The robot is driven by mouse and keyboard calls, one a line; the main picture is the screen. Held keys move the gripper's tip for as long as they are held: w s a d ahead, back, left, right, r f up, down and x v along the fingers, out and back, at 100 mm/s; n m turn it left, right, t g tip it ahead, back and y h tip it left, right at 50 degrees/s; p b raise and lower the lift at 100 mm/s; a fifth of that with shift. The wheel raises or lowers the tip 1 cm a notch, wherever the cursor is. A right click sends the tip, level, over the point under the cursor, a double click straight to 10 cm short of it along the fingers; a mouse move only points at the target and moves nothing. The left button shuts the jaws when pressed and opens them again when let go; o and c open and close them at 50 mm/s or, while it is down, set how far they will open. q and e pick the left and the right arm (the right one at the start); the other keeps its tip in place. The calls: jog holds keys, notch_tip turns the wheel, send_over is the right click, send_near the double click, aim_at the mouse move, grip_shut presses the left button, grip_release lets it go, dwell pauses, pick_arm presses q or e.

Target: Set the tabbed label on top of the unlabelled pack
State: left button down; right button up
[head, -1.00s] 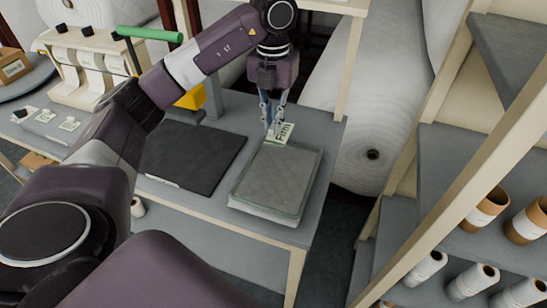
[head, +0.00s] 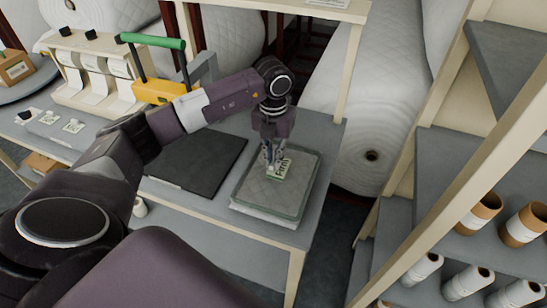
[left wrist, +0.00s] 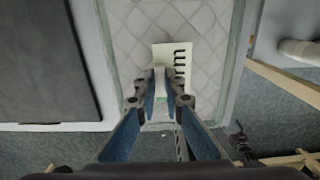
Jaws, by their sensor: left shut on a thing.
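The unlabelled pack (head: 255,198) is a flat, quilted grey slab with a greenish rim on the bench, and its quilted top fills the middle of the left wrist view (left wrist: 140,22). The tabbed label (head: 284,169), pale with dark print, is over the pack's top. My left gripper (head: 270,166) points down and is shut on the label's tab. In the left wrist view the label (left wrist: 187,54) lies just beyond the fingertips (left wrist: 166,88), which partly hide it. I cannot tell whether the label touches the pack. My right gripper is not in view.
A dark mat (head: 200,165) lies left of the pack. Two more labels (head: 73,126) lie farther left by a dispenser (head: 95,70). A yellow tool with a green handle (head: 153,43) stands behind. Shelves with rolls (head: 478,212) are at right.

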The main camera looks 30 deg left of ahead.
pick_arm(q)
jog(key=shift+f+b, duration=0.45)
jog(key=shift+f, duration=0.15)
jog(key=c, duration=2)
grip_release()
jog(key=shift+c, duration=0.2)
jog(key=shift+r+p, duration=0.5)
jog(key=shift+r, duration=0.15)
notch_tip(320, 180, up, 12)
jog(key=b, duration=0.3)
